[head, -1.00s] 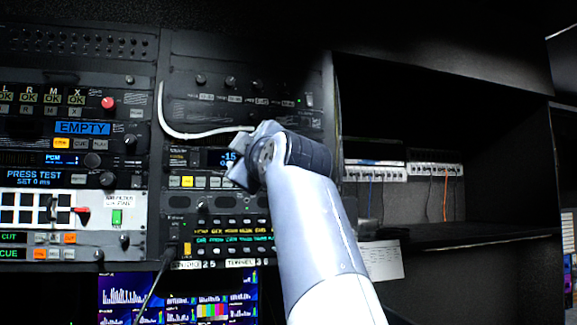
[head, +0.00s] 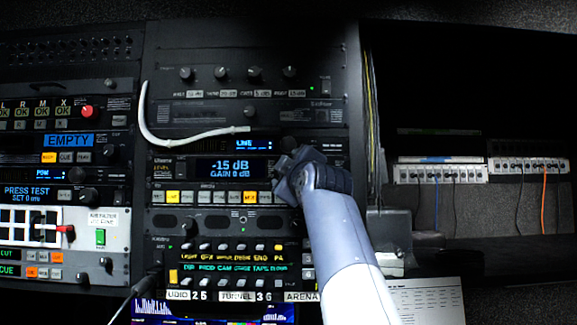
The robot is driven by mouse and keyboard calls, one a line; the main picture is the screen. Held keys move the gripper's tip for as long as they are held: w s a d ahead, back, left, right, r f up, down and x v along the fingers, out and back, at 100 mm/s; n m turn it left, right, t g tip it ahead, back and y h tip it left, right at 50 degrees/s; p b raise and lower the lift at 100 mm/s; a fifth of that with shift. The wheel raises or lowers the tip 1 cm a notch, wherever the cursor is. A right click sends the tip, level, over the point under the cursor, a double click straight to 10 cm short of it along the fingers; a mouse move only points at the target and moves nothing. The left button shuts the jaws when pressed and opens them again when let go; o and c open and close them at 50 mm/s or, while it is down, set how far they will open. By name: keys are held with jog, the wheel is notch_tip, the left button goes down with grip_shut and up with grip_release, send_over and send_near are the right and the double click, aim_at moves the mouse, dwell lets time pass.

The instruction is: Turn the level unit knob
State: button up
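The level unit (head: 175,170) is in the rack at the middle of the head view. Its blue display (head: 230,169) reads -15 dB, GAIN 0 dB. My gripper (head: 285,172) is in front of the right end of this unit, just right of the display. The level unit's knob cannot be made out; the gripper covers that area. The fingers are partly hidden by my own wrist, so I cannot tell whether they are open, shut or touching a knob.
A unit with a LINE display (head: 254,143) and a dark knob (head: 289,143) sits just above. A white cable (head: 190,139) hangs across the rack at left. A row of lit buttons (head: 210,197) lies below. Open shelves (head: 455,110) are at right.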

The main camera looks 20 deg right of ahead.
jog(key=shift+d, duration=0.1)
jog(key=c, duration=1)
jog(key=shift+m, duration=0.4)
jog(key=m+g+h+b, duration=0.1)
jog(key=m+h, duration=0.2)
jog(key=m, duration=0.4)
jog(key=m+g+h+b, duration=0.1)
jog(key=m+h, duration=0.2)
jog(key=m, duration=0.5)
jog(key=a+m+g+h+b, duration=0.1)
jog(key=m+h, duration=0.2)
jog(key=m, duration=0.4)
jog(key=shift+w+m+b, duration=0.15)
jog(key=shift+m+b, duration=0.2)
jog(key=shift+m, duration=0.35)
